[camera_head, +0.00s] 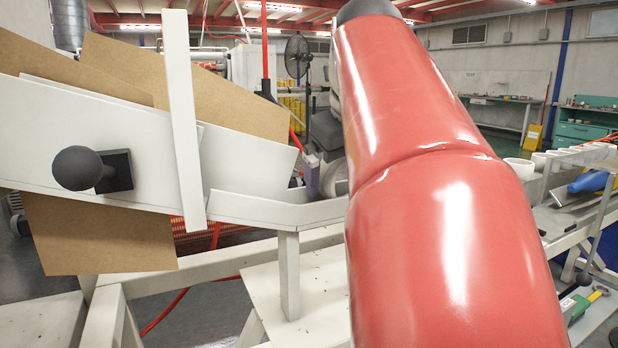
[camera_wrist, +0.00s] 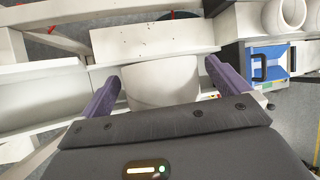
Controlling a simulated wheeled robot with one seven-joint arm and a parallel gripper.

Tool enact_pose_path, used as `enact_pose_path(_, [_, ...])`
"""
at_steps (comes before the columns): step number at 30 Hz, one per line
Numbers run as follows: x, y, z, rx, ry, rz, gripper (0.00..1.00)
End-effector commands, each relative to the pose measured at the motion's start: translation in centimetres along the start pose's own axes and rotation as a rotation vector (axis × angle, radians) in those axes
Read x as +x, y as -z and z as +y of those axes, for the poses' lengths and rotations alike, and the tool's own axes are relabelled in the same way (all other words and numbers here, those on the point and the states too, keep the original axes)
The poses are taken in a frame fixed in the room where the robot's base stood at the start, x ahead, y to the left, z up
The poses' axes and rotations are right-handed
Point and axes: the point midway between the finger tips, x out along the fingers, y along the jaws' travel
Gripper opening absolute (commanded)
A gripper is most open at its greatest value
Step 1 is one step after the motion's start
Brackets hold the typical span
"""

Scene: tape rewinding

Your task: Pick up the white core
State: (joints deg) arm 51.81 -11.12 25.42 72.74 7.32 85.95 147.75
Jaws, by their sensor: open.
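A white core (camera_wrist: 160,82) shows in the wrist view as a broad white cylinder in front of my gripper (camera_wrist: 163,76). The two purple fingers are spread apart, one on each side of the core. I cannot tell whether either finger touches it. The dark gripper body hides the core's near end. In the head view my red arm covers the middle, and only a small purple part of my gripper (camera_head: 312,174) shows at its left edge. The core between the fingers is hidden there.
Other white cores (camera_wrist: 284,14) stand at the upper right of the wrist view, above a blue case (camera_wrist: 268,64). White rails (camera_wrist: 150,38) run close to the fingers. In the head view a white frame with brown boards (camera_head: 105,235) fills the left, and a cluttered bench (camera_head: 560,220) is right.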

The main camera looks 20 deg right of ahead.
Motion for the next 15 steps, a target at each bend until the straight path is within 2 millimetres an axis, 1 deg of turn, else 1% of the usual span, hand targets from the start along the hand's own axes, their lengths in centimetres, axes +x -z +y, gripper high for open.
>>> enact_pose_path(4, [-0.03,-0.01,0.01,0.0,0.0,0.0,1.0])
enact_pose_path(11, [-0.05,-0.01,0.02,-0.001,0.0,0.0,0.7])
enact_pose_path(12, [-0.05,-0.01,0.01,-0.001,0.0,0.0,0.68])
enact_pose_path(15, [-0.06,-0.01,0.01,-0.001,0.0,0.0,0.68])
